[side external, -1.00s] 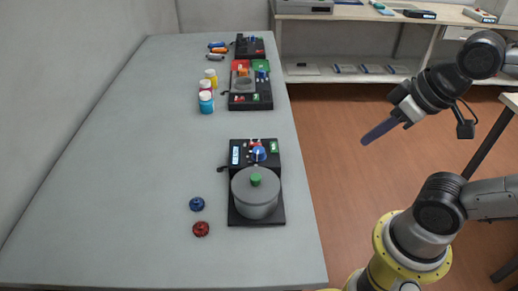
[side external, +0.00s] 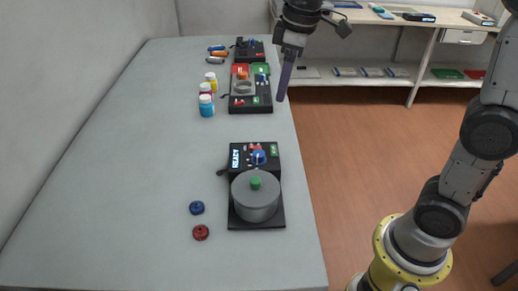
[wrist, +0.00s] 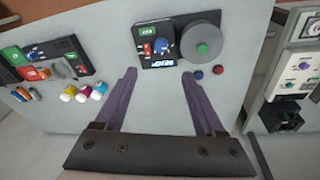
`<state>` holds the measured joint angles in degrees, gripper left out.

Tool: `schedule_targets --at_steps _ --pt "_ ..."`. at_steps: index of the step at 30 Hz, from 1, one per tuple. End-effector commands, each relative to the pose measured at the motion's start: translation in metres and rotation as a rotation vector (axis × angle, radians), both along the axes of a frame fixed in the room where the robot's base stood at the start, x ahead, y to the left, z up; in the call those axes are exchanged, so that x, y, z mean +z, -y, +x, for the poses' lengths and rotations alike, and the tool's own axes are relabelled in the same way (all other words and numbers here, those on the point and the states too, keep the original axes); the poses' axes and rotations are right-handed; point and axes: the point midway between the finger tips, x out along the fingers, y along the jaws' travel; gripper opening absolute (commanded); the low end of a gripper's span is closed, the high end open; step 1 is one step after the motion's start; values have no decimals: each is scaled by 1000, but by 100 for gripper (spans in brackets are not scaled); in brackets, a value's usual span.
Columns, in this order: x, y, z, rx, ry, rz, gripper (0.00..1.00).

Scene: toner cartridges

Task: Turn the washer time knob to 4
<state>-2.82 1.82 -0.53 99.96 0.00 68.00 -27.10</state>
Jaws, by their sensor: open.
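My gripper (side external: 281,99) hangs near the right edge of the bench, fingers pointing down; in the wrist view (wrist: 158,75) its two purple fingers are spread apart with nothing between them. No label that I can read names the washer. A black unit with a grey lidded pot (side external: 255,205) stands at the bench's near right side, with a blue knob (side external: 259,157) on its panel and a lit display. The unit also shows at the top of the wrist view (wrist: 150,29), beyond the fingertips. Its knob setting is too small to read.
A second black unit (side external: 251,108) with red and green parts and a third (side external: 248,50) stand farther back. Bottles (side external: 206,105) stand left of the second. Blue (side external: 197,207) and red (side external: 200,232) small round pieces lie left of the pot. The bench's left side is clear.

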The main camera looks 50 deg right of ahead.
Motion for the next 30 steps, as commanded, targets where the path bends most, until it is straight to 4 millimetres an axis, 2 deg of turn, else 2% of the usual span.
schedule_targets --at_steps 1,3,8,20,30 --pt "-13 -3 17 15 -35 -4 72" --pt "-28 -6 35 26 -73 -6 72" --pt "-62 -12 58 35 -143 -10 72" --pt "-110 -15 59 40 -192 -13 72" --pt "-176 -15 59 39 -192 -13 72"
